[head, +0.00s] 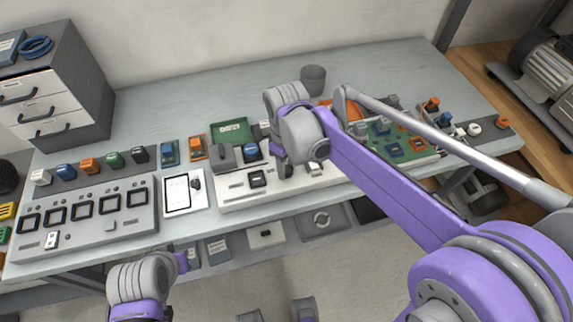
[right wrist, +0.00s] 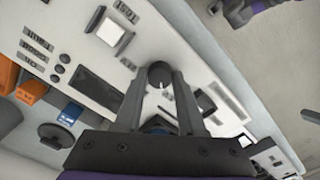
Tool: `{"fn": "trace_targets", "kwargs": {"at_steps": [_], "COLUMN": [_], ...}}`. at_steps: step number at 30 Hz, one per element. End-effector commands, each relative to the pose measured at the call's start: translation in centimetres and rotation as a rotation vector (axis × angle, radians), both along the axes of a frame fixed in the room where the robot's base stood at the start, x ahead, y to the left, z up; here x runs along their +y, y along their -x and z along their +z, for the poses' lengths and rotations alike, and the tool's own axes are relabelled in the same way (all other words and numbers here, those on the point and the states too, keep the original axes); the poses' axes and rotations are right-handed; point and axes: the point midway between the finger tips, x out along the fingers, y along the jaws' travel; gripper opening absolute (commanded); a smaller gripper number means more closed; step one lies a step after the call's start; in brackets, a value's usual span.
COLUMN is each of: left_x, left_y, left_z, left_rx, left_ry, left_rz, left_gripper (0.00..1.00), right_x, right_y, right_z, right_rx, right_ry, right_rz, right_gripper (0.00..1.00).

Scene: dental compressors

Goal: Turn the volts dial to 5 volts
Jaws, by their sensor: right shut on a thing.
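A dark round dial (right wrist: 160,74) with a light pointer mark is on a white panel in the right wrist view. I take it for the volts dial, but its scale is unreadable. My right gripper (right wrist: 159,84) is shut on the dial, one finger on each side. In the head view my right gripper (head: 283,162) is over the white control panel (head: 237,200) and hides the dial. Part of my left arm shows at the lower left, with its gripper end (head: 184,262) beside the table's front edge; its jaws cannot be made out.
A green circuit board (head: 385,141) lies right. A drawer cabinet (head: 55,85) stands back left.

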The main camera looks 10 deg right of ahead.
Motion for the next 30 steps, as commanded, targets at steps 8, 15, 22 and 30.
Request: {"fn": "trace_targets", "kwargs": {"at_steps": [8, 15, 22, 30], "left_x": [0.00, 0.00, 0.00, 0.00], "left_y": [0.00, 0.01, 0.01, 0.01], "left_z": [-0.01, -0.03, -0.03, -0.03], "left_rx": [0.000, 0.000, 0.000, 0.000], "left_ry": [0.000, 0.000, 0.000, 0.000], "left_rz": [0.000, 0.000, 0.000, 0.000], "left_gripper": [0.00, 0.00, 0.00, 0.00], "right_x": [-0.02, -0.02, -0.02, -0.02], "right_y": [-0.03, -0.03, -0.03, -0.03], "right_z": [0.04, 0.05, 0.04, 0.03], "right_rx": [-0.001, -0.001, -0.001, -0.001], "right_ry": [0.001, 0.001, 0.001, 0.001], "right_rz": [0.108, 0.137, 0.138, 0.137], "right_gripper": [0.00, 0.00, 0.00, 0.68]}}
